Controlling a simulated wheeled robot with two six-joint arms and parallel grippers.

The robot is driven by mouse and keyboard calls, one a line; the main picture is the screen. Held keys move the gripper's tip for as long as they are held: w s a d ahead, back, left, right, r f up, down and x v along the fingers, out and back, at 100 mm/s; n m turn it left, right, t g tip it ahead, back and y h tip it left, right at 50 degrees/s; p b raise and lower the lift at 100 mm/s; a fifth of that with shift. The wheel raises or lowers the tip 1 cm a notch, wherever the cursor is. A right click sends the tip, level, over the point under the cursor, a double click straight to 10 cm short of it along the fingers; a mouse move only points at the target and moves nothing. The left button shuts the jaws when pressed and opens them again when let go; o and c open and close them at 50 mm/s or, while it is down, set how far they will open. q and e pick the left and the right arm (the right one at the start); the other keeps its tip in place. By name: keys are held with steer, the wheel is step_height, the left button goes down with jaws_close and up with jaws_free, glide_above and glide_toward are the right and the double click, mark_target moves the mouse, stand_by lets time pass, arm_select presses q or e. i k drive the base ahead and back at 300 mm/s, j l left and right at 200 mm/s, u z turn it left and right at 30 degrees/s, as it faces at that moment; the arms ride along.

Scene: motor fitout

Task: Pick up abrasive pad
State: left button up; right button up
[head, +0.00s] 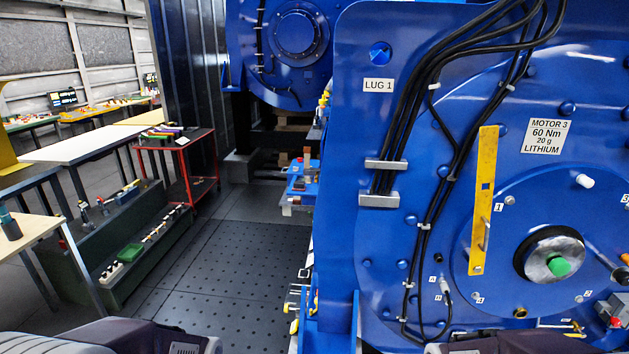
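I cannot pick out the abrasive pad for certain. A flat green block (130,252) lies on the lower shelf of the dark green bench (160,262) at the left, and it may be the pad. Another green piece (559,266) sits at the middle of the motor's shaft end, and it looks more like a cap. Parts of my arms show at the bottom left and bottom right edges. Neither gripper's fingers are in view.
A large blue motor (455,100) with black cables and a yellow bar (484,200) fills the right. A white-topped table (85,147) and a red-framed cart (182,143) stand at the left. The dark perforated floor (215,265) between them is clear.

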mark_target(297, 186)
steer(key=i+j+z, duration=0.25)
steer(key=j+z, duration=0.15)
steer(key=j, duration=0.45)
steer(key=i+j+z, duration=0.15)
steer(key=j+z, duration=0.25)
steer(key=j, duration=0.45)
steer(key=j+z, duration=0.4)
steer(key=j, duration=0.5)
steer(key=i+j+z, duration=0.45)
steer(key=j, duration=0.2)
steer(key=j+z, duration=0.2)
steer(key=j, duration=0.15)
steer(key=i+j+z, duration=0.2)
steer(key=j, duration=0.15)
